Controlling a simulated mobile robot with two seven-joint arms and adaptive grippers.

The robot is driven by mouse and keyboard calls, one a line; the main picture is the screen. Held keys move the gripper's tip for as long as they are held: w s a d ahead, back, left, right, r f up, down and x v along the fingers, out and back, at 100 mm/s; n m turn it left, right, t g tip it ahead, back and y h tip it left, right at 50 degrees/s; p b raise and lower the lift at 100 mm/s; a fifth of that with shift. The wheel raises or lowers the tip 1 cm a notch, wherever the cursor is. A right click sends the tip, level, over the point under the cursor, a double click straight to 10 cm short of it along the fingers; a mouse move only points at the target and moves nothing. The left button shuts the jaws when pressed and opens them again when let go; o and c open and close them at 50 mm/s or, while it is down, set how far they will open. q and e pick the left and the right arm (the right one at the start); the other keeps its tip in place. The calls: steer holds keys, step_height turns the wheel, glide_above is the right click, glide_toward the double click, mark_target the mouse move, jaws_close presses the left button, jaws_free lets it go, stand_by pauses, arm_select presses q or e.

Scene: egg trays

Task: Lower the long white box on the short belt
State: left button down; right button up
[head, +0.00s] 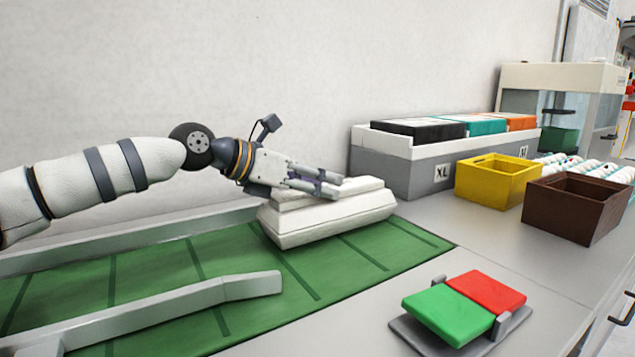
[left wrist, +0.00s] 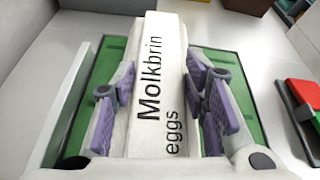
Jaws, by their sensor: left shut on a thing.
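The long white box (head: 335,219) is at the right part of the green short belt (head: 150,290), near the back wall. In the left wrist view the box (left wrist: 160,55) carries the words "Molkbrin eggs" and runs lengthwise between my fingers. My left gripper (head: 328,184) is shut on the raised top part of the box from above. In the left wrist view the left gripper (left wrist: 163,100) has one purple-padded finger on each side of the box. The underside of the box is hidden, so I cannot tell whether it touches the belt. My right gripper is not in view.
Grey rails (head: 150,312) flank the belt. Green and red pads (head: 450,313) on a grey base lie at front right. A grey bin (head: 385,162) marked XL, a yellow crate (head: 490,187) and a brown crate (head: 570,218) stand to the right on the counter.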

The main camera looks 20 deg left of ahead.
arm_select(q)
steer(key=shift+f, duration=0.2)
stand_by(0.4)
steer(key=c, duration=0.9)
jaws_free()
steer(key=shift+c, duration=0.2)
steer(key=shift+o, duration=0.4)
steer(key=shift+f, duration=0.1)
steer(key=shift+s, duration=0.1)
steer(key=v, duration=1.2)
